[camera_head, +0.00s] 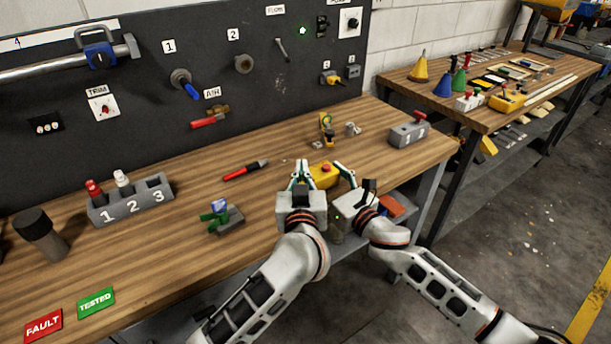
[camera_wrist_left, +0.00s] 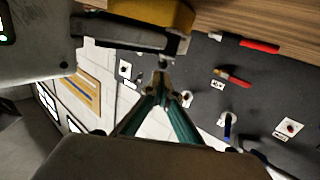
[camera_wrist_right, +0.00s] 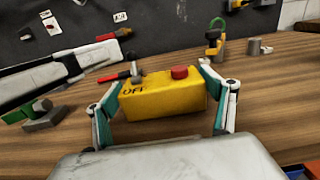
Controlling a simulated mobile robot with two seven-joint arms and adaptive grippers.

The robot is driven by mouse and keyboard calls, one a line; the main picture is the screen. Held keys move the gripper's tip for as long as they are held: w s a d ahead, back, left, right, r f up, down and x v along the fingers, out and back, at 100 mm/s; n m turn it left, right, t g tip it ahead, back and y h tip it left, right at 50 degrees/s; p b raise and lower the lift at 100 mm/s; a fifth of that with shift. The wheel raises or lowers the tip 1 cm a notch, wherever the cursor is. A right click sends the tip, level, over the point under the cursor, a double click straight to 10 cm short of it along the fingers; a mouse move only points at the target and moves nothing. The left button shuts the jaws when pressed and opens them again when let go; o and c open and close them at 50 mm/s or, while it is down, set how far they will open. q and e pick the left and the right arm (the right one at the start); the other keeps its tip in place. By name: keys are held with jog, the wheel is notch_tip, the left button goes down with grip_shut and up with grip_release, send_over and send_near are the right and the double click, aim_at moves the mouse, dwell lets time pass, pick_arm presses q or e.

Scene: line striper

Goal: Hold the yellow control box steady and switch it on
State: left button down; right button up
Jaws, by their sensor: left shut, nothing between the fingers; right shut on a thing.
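The yellow control box (camera_head: 323,174) is at the front edge of the workbench. In the right wrist view the box (camera_wrist_right: 165,98) shows a red button (camera_wrist_right: 179,72), a small metal toggle (camera_wrist_right: 136,74) and a partly visible "OFF" label. My right gripper (camera_wrist_right: 160,92) is shut on the box, one finger at each end. My left gripper (camera_head: 301,172) is shut and empty, just left of the box. In the left wrist view its closed fingertips (camera_wrist_left: 162,84) point at the toggle, close to it; I cannot tell whether they touch. The box's underside is hidden.
A red-black pen (camera_head: 245,170), a green-blue part on a grey block (camera_head: 228,220) and a numbered holder (camera_head: 132,205) lie left on the bench. A yellow-green fitting (camera_head: 327,128) and grey block (camera_head: 408,134) stand behind. The dark panel (camera_head: 200,60) rises at the back.

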pick_arm(q)
jog(key=s, duration=1.1)
jog(key=shift+d+r, duration=0.25)
jog(key=shift+r, duration=0.05)
jog(key=shift+s, duration=0.1)
pick_arm(e)
jog(key=o, duration=1.6)
